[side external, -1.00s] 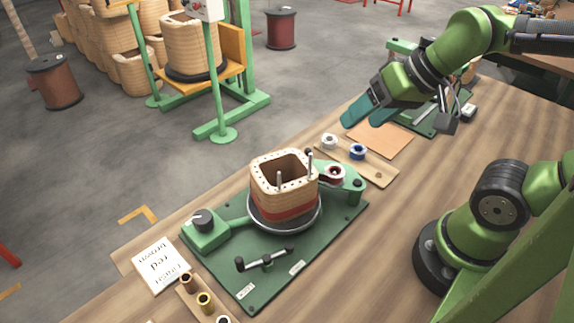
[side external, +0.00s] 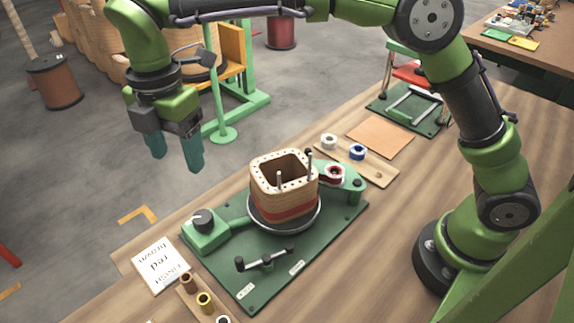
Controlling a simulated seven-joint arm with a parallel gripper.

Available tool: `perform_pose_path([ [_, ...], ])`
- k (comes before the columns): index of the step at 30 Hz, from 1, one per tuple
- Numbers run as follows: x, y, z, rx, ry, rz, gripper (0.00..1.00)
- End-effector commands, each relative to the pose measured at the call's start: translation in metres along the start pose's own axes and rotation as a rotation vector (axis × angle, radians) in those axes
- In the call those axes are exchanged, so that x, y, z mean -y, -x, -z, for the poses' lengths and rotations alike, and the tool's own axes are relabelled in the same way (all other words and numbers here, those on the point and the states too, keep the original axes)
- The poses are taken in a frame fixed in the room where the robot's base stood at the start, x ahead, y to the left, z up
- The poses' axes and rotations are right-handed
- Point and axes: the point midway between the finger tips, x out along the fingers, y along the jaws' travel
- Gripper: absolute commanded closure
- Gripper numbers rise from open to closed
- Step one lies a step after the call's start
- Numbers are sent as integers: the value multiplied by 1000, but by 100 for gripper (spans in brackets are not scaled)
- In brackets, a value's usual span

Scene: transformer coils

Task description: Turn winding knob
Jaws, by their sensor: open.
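The winding knob (side external: 203,220) is a round black knob on a green block at the left corner of the green baseplate (side external: 240,288). A wooden coil former (side external: 284,190) with a red band around its lower part stands on a round turntable (side external: 309,221) on the same plate. My gripper (side external: 177,160), with two teal fingers pointing down, is open and empty. It appears above the knob in the picture, apart from it, behind and left of the coil former.
A card with writing (side external: 161,265) lies left of the plate. Small spools stand at the front left (side external: 205,301). A wooden strip (side external: 381,173) with white and blue rolls lies behind right, near a tan sheet (side external: 380,136). A black-handled bar (side external: 265,260) sits on the plate's front.

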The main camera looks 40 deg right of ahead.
Motion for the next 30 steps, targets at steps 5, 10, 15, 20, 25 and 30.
perform_pose_path([
  [5, 4, 5, -4, 8, 127, 21, 32],
  [10, 5, -9, -4, 9, 143, 25, 32],
  [15, 6, -42, -5, 9, 142, 27, 32],
  [20, 7, -78, -5, 8, 141, 26, 32],
  [25, 8, -115, -5, 7, 140, 26, 32],
  [30, 8, -144, -5, 7, 140, 24, 32],
])
